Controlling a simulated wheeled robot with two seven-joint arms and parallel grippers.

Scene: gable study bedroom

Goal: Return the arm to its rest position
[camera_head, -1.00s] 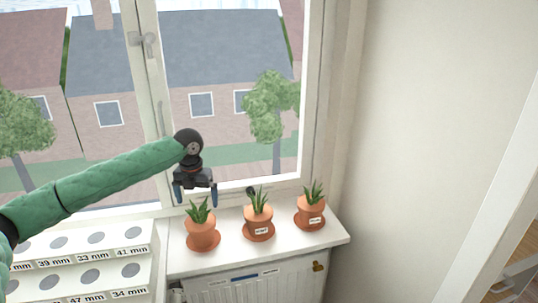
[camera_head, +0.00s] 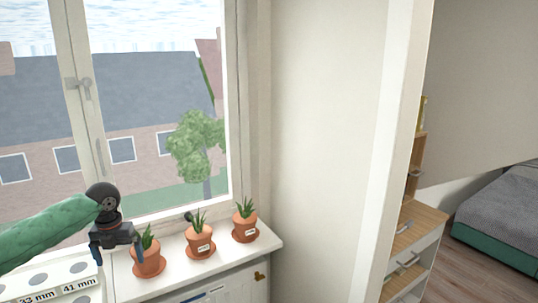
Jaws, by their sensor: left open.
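My left arm (camera_head: 45,234), in a green sleeve, comes in from the left edge in front of the window. My left gripper (camera_head: 117,258) hangs pointing down with its blue-tipped fingers apart and nothing between them. It shows just left of the leftmost potted plant (camera_head: 149,262) on the sill. I cannot tell whether it touches that plant, but a gap seems to show. My right gripper is out of view.
The white sill (camera_head: 262,244) also holds a middle potted plant (camera_head: 200,242) and a right potted plant (camera_head: 245,228) on saucers. A white holed rack (camera_head: 60,288) with mm labels stands lower left. A wooden drawer unit (camera_head: 415,240) and a bed (camera_head: 505,222) stand right.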

